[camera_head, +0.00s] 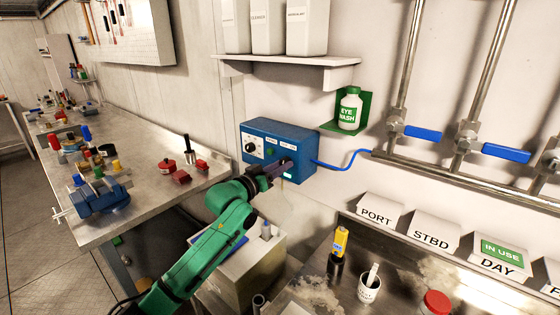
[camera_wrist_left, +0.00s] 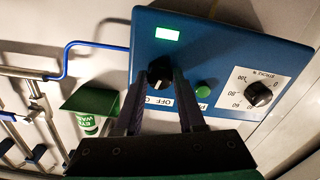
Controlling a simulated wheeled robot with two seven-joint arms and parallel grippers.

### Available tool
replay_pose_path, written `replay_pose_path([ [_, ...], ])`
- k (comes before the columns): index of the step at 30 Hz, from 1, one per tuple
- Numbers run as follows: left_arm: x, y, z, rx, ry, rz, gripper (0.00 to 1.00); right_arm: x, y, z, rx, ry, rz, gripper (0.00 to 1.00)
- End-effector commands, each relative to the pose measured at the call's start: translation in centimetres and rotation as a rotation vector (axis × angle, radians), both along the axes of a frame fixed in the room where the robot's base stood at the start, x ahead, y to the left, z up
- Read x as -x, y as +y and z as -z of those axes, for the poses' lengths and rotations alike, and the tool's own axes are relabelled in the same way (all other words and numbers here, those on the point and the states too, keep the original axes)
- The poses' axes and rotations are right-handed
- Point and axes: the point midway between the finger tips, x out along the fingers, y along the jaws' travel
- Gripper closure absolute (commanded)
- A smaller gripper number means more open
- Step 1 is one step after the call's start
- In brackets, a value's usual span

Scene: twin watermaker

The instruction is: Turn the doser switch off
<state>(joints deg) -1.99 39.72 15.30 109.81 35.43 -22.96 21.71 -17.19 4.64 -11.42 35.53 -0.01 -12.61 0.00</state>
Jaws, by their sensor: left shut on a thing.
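The doser is a blue box (camera_head: 278,133) on the wall below the shelf; it also fills much of the left wrist view (camera_wrist_left: 205,45). Its switch is a black knob (camera_wrist_left: 160,72) beside a label with "OFF" legible. My left gripper (camera_wrist_left: 161,88) is shut on this knob, one finger on each side. In the head view my left gripper (camera_head: 280,168) reaches the box's front and hides the switch. A green button (camera_wrist_left: 203,89) and a black dial knob (camera_wrist_left: 258,94) on a white scale sit beside it. A small display (camera_wrist_left: 167,34) glows green. My right gripper is not in view.
A blue hose (camera_head: 345,163) runs from the box to steel pipes with blue-handled valves (camera_head: 422,133). An eye wash bottle (camera_head: 349,108) stands on a green bracket nearby. A shelf (camera_head: 290,66) with white canisters is above. A cluttered workbench (camera_head: 135,205) is at left.

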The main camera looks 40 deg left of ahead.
Motion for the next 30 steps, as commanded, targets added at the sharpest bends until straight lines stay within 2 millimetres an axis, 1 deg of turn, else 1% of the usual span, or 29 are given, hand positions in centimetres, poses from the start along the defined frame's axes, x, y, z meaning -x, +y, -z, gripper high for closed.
replay_pose_path([
  [1, 0.0, 0.0, -0.5, 0.045, 0.0, -0.001, 1.0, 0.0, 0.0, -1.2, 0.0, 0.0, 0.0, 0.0],
  [12, 0.0, -0.1, -0.5, 0.393, -0.007, -0.001, 1.0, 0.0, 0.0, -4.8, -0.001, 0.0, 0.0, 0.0],
  [21, 0.0, -0.1, -0.3, 0.635, -0.014, 0.0, 1.0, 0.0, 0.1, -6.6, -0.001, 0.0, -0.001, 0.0],
  [30, 0.0, -0.1, -0.2, 0.77, -0.016, -0.001, 1.0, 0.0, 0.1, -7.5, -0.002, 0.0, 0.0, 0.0],
])
